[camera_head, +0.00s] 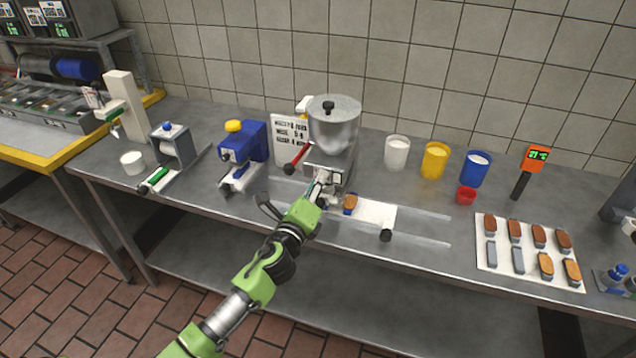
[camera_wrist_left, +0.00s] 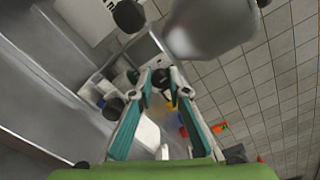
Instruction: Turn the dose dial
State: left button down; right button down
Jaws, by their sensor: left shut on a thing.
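The metal dispenser with a lidded round hopper (camera_head: 335,125) stands at the middle of the bench. My left gripper (camera_head: 322,180) is at the front of its lower body. In the left wrist view, the two teal-backed fingers (camera_wrist_left: 162,86) close from both sides on a small dark knob, which I take for the dose dial (camera_wrist_left: 161,81). The gripper hides most of the dial in the head view, and its setting cannot be read. My right gripper is not in view.
A lever with a red grip (camera_head: 295,160) is left of the dispenser. White, yellow and blue tubs (camera_head: 435,160) stand behind. A biscuit tray (camera_head: 504,264) lies at right.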

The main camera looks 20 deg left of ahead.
pick_arm(q)
jog(key=n, duration=0.5)
jog(key=shift+f+n+b, duration=0.1)
jog(key=shift+n+b, duration=0.2)
jog(key=shift+b, duration=0.1)
jog(key=n, duration=0.5)
jog(key=n+p, duration=0.1)
jog(key=n, duration=0.5)
jog(key=shift+n, duration=0.4)
jog(key=n+p, duration=0.1)
jog(key=n, duration=0.4)
jog(key=shift+n, duration=0.4)
jog(key=c, duration=1.9)
grip_release()
